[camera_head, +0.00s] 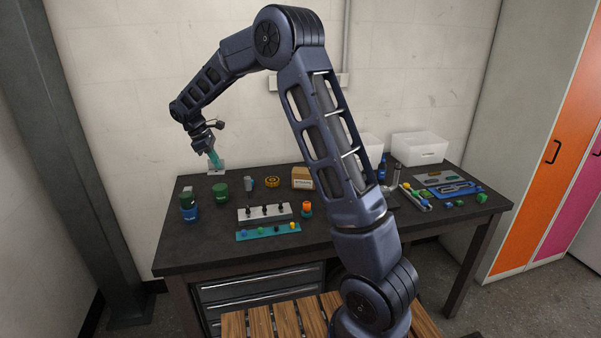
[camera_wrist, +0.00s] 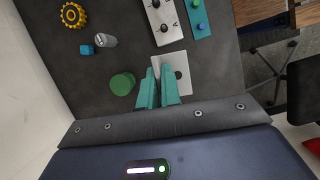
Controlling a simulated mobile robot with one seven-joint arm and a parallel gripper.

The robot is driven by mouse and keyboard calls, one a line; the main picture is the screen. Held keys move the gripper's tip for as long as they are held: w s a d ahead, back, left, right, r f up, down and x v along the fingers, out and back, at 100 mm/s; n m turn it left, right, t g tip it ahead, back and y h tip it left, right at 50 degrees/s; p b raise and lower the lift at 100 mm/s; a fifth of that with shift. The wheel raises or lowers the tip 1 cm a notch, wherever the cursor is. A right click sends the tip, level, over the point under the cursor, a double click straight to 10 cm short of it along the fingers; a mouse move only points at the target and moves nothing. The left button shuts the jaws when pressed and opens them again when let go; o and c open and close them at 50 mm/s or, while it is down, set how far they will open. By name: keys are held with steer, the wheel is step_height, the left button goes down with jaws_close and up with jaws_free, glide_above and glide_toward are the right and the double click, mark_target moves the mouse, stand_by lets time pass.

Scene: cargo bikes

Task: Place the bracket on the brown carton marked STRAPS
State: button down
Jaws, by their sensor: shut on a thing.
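The bracket is a pale grey piece with a flat plate and a round hole; in the wrist view the bracket (camera_wrist: 182,63) sits at my fingertips. In the head view the bracket (camera_head: 217,172) shows small below my gripper (camera_head: 214,160), over the back left of the table. My gripper's teal fingers (camera_wrist: 163,82) are shut on the bracket's upright part. Whether its plate touches the tabletop is unclear. The brown carton (camera_head: 302,178) stands at the back middle of the table, right of my gripper. Its marking is too small to read. The carton is not visible in the wrist view.
Green jars (camera_head: 221,192) stand on the left of the dark table (camera_head: 200,244). A white block with black knobs (camera_head: 264,212) is in front. White bins (camera_head: 419,148) stand at the back right.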

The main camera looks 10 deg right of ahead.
steer(key=w+d+r, duration=0.2)
steer(key=w+d, duration=0.4)
steer(key=d, duration=0.3)
steer(key=w+d+r, duration=0.2)
steer(key=w+d, duration=0.4)
steer(key=d, duration=0.3)
step_height(320, 180, up, 3)
steer(key=n, duration=0.1)
glide_above(303, 169)
steer(key=shift+t, duration=0.3)
step_height(303, 169, down, 20)
steer(key=shift+w+d+r, duration=0.1)
steer(key=shift+w, duration=0.05)
steer(key=c, duration=1.6)
jaws_free()
steer(key=shift+f, duration=0.2)
steer(key=shift+c, duration=0.2)
steer(key=shift+o, duration=0.2)
steer(key=shift+r, duration=0.1)
